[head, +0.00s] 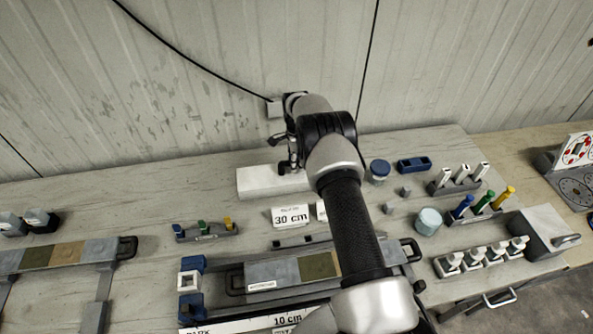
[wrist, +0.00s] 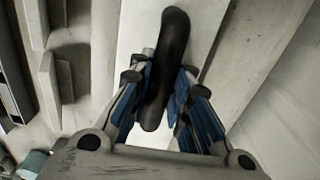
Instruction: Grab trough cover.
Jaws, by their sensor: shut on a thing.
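The trough cover appears to be the long pale block (head: 262,182) near the back of the bench, partly hidden by my arm. In the wrist view the pale cover (wrist: 205,62) lies under a dark, rounded handle (wrist: 172,45). My gripper (wrist: 163,82) has its blue-padded fingers on both sides of this handle and is shut on it. In the head view my gripper (head: 287,160) is small and dark at the left end of my arm, just above the pale block. I cannot tell whether the cover is lifted.
A 30 cm sign (head: 291,216) stands in front of the block. A blue-lidded jar (head: 379,171) and a blue holder (head: 413,164) are to the right. A rack with colored handles (head: 205,232) is front left. The wall (head: 200,80) is close behind.

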